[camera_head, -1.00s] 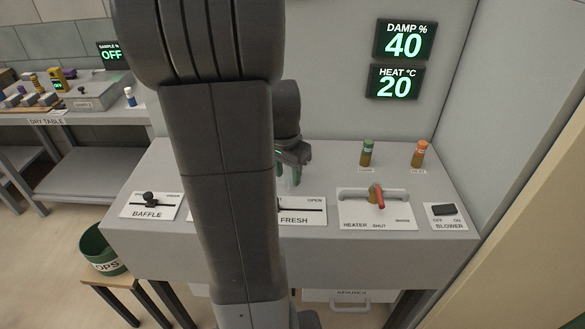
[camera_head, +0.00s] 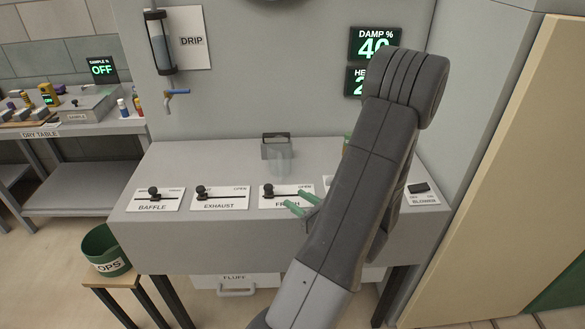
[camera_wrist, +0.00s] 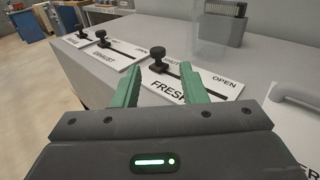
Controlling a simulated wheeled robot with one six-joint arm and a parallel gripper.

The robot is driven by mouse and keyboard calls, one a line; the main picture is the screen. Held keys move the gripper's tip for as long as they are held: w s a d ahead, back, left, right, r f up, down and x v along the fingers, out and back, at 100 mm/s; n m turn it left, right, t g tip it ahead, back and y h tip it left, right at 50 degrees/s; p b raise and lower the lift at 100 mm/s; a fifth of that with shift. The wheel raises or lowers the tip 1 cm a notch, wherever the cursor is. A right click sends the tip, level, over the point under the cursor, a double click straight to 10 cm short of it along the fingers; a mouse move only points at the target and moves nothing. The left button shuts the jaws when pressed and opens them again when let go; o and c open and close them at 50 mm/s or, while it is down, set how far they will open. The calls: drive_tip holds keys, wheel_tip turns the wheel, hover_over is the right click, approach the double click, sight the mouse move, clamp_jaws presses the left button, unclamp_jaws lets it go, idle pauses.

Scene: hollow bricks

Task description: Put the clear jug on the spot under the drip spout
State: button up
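The clear jug (camera_head: 281,163) stands on the grey bench behind the FRESH slider, in front of a small grey box. It is faint and see-through; its lower part also shows in the wrist view (camera_wrist: 209,38). My gripper (camera_head: 297,208) is at the right of the FRESH plate, nearer the bench's front edge than the jug. Its green fingers are apart with nothing between them in the wrist view (camera_wrist: 160,88). The drip spout (camera_head: 177,94) is a blue-handled tap on the wall at the back left, below a clear tank. I see no marked spot on the bench under it.
BAFFLE (camera_head: 153,197), EXHAUST (camera_head: 220,198) and FRESH (camera_head: 272,191) sliders line the bench front. The grey box (camera_head: 270,150) stands close behind the jug. The bench's back left (camera_head: 185,160) is clear.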

drive_tip(key=d+m+t, duration=0.1)
drive_tip(key=d+t+h, duration=0.1)
drive_tip(key=shift+w+d+r+m+h, duration=0.1)
drive_tip(key=shift+w+d+m+h, duration=0.2)
drive_tip(key=shift+d+m, duration=0.1)
drive_tip(key=shift+w, duration=0.25)
drive_tip(key=p, duration=0.2)
approach(281, 171)
drive_tip(key=x, duration=0.4)
drive_tip(key=shift+a, duration=0.2)
drive_tip(key=p+x, duration=0.2)
drive_tip(key=x, duration=0.3)
drive_tip(key=shift+w+d, duration=0.15)
clamp_jaws()
